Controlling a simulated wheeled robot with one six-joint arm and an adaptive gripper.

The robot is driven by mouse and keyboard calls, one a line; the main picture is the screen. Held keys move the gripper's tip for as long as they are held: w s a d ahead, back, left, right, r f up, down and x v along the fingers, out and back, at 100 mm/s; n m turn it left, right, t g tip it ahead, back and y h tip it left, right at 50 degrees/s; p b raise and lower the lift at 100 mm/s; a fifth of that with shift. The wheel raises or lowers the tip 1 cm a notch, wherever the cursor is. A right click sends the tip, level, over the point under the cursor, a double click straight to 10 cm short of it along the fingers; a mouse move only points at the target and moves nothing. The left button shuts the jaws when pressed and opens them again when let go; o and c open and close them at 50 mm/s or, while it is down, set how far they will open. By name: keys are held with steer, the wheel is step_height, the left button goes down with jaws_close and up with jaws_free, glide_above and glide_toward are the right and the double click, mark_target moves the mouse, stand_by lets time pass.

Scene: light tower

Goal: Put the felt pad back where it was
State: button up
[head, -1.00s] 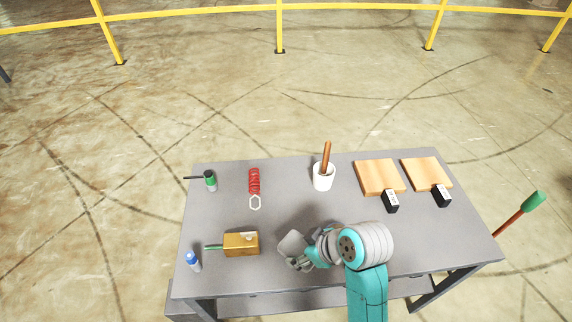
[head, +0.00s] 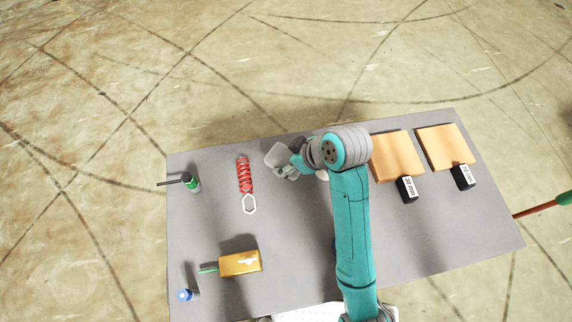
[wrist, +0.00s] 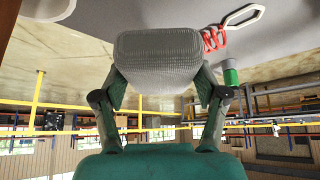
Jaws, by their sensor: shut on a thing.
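The felt pad, a grey rounded block (head: 279,153), is held in my gripper (head: 288,168) over the far middle of the table, right of the red coil. In the wrist view, the pad (wrist: 158,58) spans the space between the two fingers of my gripper (wrist: 160,82), which are shut on it from either side. No clear contact between pad and tabletop shows. My arm hides part of the table below and right of the gripper.
The grey table (head: 210,220) bears a red coil with a hex loop (head: 245,178), a green-capped tool (head: 191,183), a yellow block (head: 240,263), a blue-topped bottle (head: 186,295) and two wooden boards (head: 397,155) with black tags. A white cup (wrist: 47,8) is close to the gripper.

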steer(key=shift+f, duration=4.25)
steer(key=shift+s+f, duration=0.1)
steer(key=shift+f, duration=0.05)
steer(key=o, duration=1)
steer(key=v, duration=1.2)
steer(key=shift+r, duration=0.2)
